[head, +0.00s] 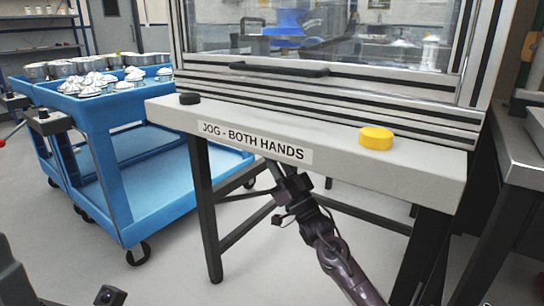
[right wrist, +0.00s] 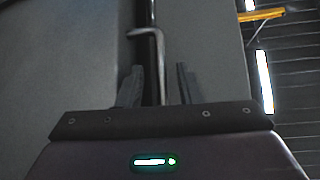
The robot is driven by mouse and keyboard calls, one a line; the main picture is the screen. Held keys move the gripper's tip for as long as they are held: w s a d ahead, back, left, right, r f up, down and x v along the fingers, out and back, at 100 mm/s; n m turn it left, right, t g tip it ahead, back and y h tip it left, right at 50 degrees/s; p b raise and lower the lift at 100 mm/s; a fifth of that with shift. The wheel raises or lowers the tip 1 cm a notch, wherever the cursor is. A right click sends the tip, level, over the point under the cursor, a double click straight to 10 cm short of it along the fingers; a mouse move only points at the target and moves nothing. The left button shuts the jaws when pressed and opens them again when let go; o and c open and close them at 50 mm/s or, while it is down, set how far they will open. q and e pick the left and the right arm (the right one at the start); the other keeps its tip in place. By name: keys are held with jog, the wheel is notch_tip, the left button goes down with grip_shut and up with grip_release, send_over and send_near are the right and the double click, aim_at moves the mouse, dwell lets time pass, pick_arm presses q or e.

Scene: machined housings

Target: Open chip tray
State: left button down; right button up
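My right arm reaches in from the lower right of the head view, and its gripper (head: 274,172) is under the front edge of the machine's shelf, partly hidden there. In the right wrist view the two fingers of my right gripper (right wrist: 159,70) are apart. A thin bent metal bar, like a handle (right wrist: 146,31), stands between them in the picture, beside a grey panel (right wrist: 82,55). I cannot tell whether the fingers touch the bar. No chip tray can be made out in the head view; the shelf hides the space behind.
The shelf (head: 400,165) reads "JOG - BOTH HANDS" and carries a black button (head: 189,98) and a yellow button (head: 376,138). The machine door has a dark handle (head: 279,69). A blue cart (head: 116,200) with metal parts stands at left. Dark legs flank my right arm.

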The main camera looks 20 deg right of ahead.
jog(key=shift+x, duration=1.15)
grip_shut()
